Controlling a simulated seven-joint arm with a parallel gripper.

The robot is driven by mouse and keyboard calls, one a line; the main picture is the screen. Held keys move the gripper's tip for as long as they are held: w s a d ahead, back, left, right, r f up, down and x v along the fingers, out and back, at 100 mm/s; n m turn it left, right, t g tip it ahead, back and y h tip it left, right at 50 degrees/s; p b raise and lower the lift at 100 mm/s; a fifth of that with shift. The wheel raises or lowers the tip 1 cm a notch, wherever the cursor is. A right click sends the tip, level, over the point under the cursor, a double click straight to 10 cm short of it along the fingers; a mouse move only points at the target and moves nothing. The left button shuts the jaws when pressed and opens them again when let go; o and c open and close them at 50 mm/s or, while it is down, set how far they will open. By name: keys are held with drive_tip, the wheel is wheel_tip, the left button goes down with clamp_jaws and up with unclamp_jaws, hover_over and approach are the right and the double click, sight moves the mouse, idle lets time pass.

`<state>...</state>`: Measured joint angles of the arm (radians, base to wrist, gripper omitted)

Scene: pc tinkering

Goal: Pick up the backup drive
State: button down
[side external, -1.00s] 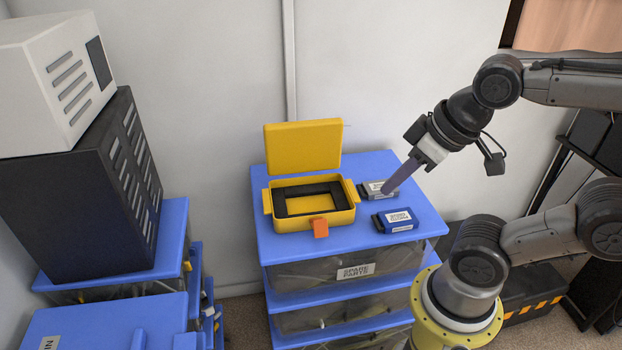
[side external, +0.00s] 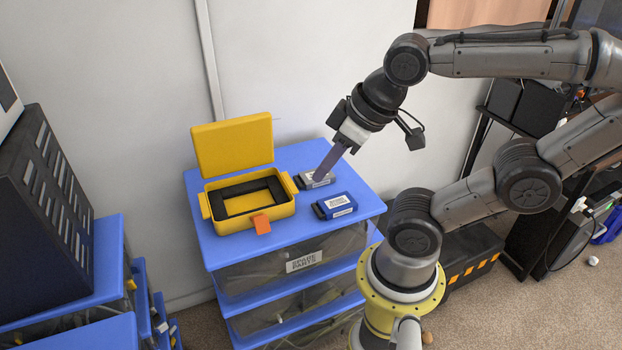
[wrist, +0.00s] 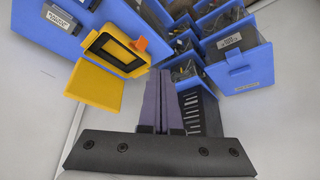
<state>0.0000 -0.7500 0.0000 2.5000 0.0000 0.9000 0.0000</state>
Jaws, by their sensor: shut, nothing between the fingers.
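Two small labelled drives lie on the blue top of a drawer unit in the side external view. One is grey (side external: 325,181) and the other is blue (side external: 334,206), nearer the front. The fingers hide part of the grey drive.
An open yellow case (side external: 247,221) with a black insert stands left of the drives, its lid (side external: 232,144) raised behind and an orange latch (side external: 261,224) in front. The drawer unit's blue top (side external: 286,241) is clear near its front edge. A wall rises behind.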

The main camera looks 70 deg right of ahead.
idle(0.4)
unclamp_jaws()
idle(0.4)
